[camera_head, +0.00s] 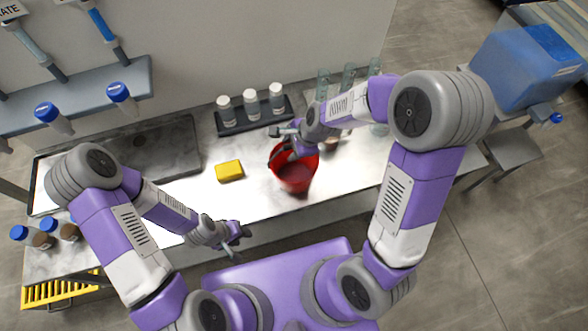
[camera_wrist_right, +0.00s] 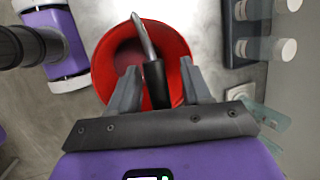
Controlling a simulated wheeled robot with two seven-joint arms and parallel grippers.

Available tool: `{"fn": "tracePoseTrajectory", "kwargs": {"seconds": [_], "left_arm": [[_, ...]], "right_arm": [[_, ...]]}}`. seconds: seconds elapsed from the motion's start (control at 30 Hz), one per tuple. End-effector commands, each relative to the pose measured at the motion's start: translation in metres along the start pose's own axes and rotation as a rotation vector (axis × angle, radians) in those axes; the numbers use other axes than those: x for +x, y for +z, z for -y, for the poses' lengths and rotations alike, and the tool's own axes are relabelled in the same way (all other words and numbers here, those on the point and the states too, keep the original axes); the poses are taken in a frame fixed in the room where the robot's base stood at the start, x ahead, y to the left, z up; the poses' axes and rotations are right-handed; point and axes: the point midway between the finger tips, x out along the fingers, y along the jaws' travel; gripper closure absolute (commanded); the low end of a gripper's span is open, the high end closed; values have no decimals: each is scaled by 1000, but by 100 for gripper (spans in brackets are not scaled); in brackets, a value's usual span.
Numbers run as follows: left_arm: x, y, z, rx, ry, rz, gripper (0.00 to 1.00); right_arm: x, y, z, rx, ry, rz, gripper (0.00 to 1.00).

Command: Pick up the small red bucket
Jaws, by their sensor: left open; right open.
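The small red bucket (camera_head: 293,178) stands on the metal bench, its opening facing up. It also shows in the right wrist view (camera_wrist_right: 106,62). My right gripper (camera_head: 286,143) is over the bucket's far rim, open. In the right wrist view its two fingers (camera_wrist_right: 160,74) are spread in front of the bucket. A slender piece with a black grip and a silver end (camera_wrist_right: 146,40) lies across the bucket's opening between the fingers; I cannot tell whether it is the bucket's handle or a separate tool. My left gripper (camera_head: 236,236) is open and empty at the bench's front edge.
A yellow sponge (camera_head: 229,171) lies left of the bucket. A dark rack with several white-capped bottles (camera_head: 251,107) stands behind it. Clear glassware (camera_head: 349,76) is at the back right. Bare bench lies in front of the bucket.

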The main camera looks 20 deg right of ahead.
Motion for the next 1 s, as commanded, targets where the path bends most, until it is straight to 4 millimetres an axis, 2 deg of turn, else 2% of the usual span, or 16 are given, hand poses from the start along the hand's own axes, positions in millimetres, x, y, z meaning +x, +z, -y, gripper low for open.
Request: {"fn": "tracePoseTrajectory", "kwargs": {"seconds": [0.13,0.4,0.47,1.0], "left_arm": [[0,0,0,0,0,0,57],[0,0,0,0,0,0,57],[0,0,0,0,0,0,57],[-2,0,-1,0,0,0,57]], "right_arm": [[-1,0,0,0,-1,0,52],[-1,0,0,-1,0,0,93],[-1,0,0,-1,0,0,100],[-4,2,2,-2,-2,0,100]]}}
